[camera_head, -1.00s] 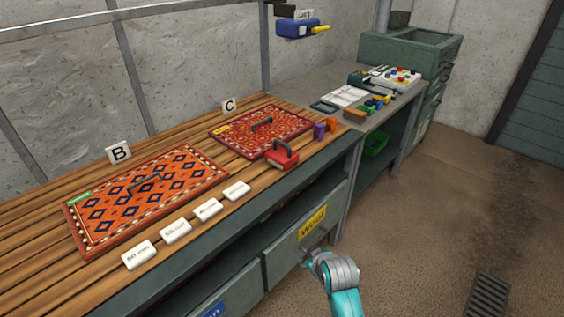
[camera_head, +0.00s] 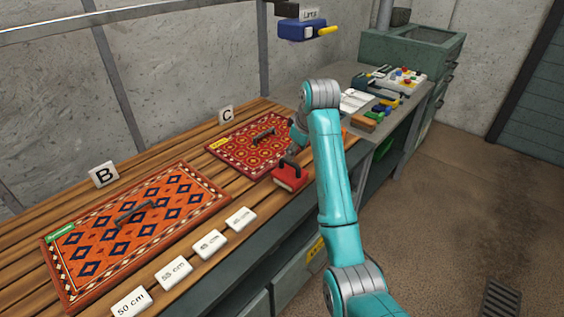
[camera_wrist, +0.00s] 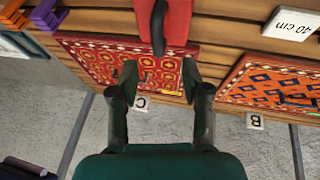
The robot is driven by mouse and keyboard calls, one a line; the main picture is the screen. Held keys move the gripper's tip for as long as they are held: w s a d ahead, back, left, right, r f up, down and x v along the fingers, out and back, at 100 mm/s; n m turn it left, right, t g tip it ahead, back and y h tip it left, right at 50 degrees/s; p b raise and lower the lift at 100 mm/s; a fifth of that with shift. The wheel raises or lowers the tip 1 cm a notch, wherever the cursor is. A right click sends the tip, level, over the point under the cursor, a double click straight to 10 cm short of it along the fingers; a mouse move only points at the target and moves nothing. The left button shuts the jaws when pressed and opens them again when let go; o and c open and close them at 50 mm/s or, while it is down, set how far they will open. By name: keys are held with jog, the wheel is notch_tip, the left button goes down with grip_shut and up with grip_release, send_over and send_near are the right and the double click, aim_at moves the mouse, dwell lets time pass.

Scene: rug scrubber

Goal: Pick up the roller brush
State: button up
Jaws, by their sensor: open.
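A red block-shaped tool with a dark handle (camera_head: 289,178) sits on the wooden bench, at the front of rug C; it may be the roller brush, but I see no clear roller. In the wrist view the same red tool (camera_wrist: 180,22) is at the top centre, its dark handle pointing toward my fingers. My gripper (camera_wrist: 160,76) is open and empty, its two dark green fingers apart, with the tool beyond the tips. In the head view my gripper (camera_head: 294,140) is just above and behind the tool, partly hidden by my arm. Touching is not visible.
Rug C (camera_head: 232,150) and rug B (camera_head: 80,260) lie on the bench, each with a dark handle. White length blocks (camera_head: 174,272) line the front edge. Orange and purple blocks (camera_wrist: 48,14) stand near the tool. A blue device (camera_head: 301,30) hangs above.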

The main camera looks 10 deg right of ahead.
aim_at(288, 162)
jog(key=x, duration=1)
jog(key=shift+w+a, duration=0.15)
jog(key=shift+w, duration=0.4)
grip_shut()
